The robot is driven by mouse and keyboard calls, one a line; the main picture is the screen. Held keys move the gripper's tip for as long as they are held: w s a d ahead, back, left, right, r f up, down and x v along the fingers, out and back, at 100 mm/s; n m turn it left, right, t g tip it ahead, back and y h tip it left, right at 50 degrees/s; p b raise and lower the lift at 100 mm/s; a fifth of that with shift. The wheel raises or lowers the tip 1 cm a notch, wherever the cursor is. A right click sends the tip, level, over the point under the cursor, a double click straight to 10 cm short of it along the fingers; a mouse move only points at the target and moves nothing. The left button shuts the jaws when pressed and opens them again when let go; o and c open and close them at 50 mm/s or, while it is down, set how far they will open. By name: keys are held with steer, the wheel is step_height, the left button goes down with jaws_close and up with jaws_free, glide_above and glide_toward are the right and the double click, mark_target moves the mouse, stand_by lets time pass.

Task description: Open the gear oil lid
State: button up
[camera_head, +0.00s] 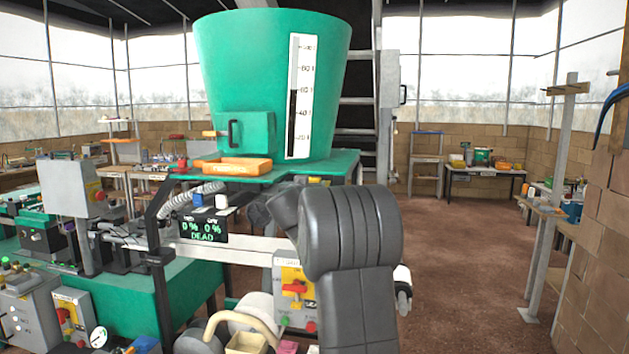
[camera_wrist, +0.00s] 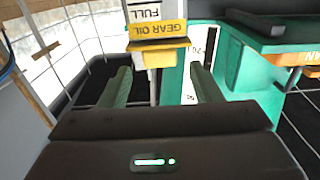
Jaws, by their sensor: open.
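In the wrist view, a yellow plate marked GEAR OIL (camera_wrist: 157,30) sits ahead of my gripper, under a white strip marked FULL (camera_wrist: 147,13). A small yellow-orange block (camera_wrist: 160,58) hangs just below the plate and shows between the two fingers. In the head view, my dark grey arm hides part of the bench, and the gripper's fingers cannot be made out.
A large green tank (camera_head: 220,60) with a level scale stands on a green table. An orange tray (camera_head: 232,167) lies in front of it. A display reading DEAD (camera_head: 202,230) and a switch box (camera_head: 295,290) are near my arm. The brown floor (camera_head: 455,270) at right is clear.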

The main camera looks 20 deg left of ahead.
mark_target(316, 180)
steer(key=shift+w, duration=0.1)
steer(key=shift+w+a+b, duration=0.1)
steer(key=shift+w+b, duration=0.55)
steer(key=shift+w, duration=1.25)
steer(key=c, duration=0.8)
